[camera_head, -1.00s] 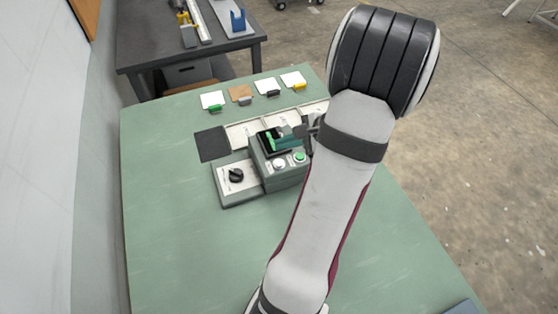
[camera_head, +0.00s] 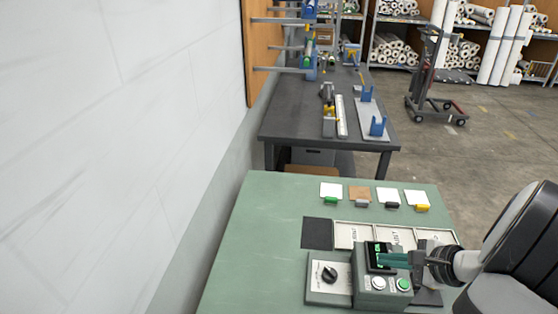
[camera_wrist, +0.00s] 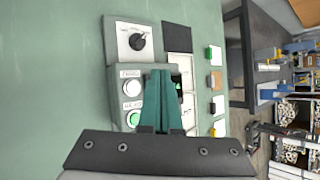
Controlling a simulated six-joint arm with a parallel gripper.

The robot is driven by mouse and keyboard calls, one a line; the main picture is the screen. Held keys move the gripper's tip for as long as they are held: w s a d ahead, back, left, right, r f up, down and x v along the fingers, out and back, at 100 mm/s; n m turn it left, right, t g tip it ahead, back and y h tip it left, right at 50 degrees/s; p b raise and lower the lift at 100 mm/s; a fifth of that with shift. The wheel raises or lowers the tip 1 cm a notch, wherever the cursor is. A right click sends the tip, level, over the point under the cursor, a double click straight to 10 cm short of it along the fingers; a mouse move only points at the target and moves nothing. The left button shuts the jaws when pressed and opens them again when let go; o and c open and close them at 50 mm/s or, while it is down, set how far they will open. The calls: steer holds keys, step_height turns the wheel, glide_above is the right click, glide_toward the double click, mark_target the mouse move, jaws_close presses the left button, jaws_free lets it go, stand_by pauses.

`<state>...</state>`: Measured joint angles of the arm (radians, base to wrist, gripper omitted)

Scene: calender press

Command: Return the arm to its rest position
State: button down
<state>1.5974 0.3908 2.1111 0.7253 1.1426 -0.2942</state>
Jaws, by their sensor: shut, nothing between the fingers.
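My gripper (camera_head: 402,260) is at the lower right of the head view, with its green fingers shut and empty above the grey control box (camera_head: 371,299). In the wrist view, my gripper (camera_wrist: 163,88) shows its fingers together, covering part of the box and its dark screen. The box carries a screen with green marks (camera_head: 378,251), a white button (camera_head: 378,283) and a green-ringed button (camera_head: 404,284). A black knob (camera_head: 329,273) sits on a pale panel left of it. I cannot tell whether the fingers touch the box.
The green table (camera_head: 262,235) has a clear left side. Labelled trays (camera_head: 354,234) and a dark pad (camera_head: 317,233) lie behind the box, with several colour-clipped cards (camera_head: 331,191) beyond. A dark workbench (camera_head: 290,121) stands farther back; a white wall (camera_head: 120,120) bounds the left.

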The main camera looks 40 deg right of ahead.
steer(key=w+a+r+n+g+y, duration=0.25)
steer(key=w+a+n, duration=0.25)
steer(key=a, duration=0.6)
steer(key=w+a+r+n+g+y, duration=0.25)
steer(key=w+a+n, duration=0.2)
steer(key=a, duration=0.55)
steer(key=s+a+n+g+h, duration=0.3)
steer(key=s+a+n, duration=0.8)
steer(key=a, duration=0.5)
steer(key=shift+s+r+n+g, duration=0.35)
steer(key=shift+s+n+g, duration=0.05)
steer(key=shift+n+g, duration=0.2)
steer(key=c, duration=1.6)
jaws_free()
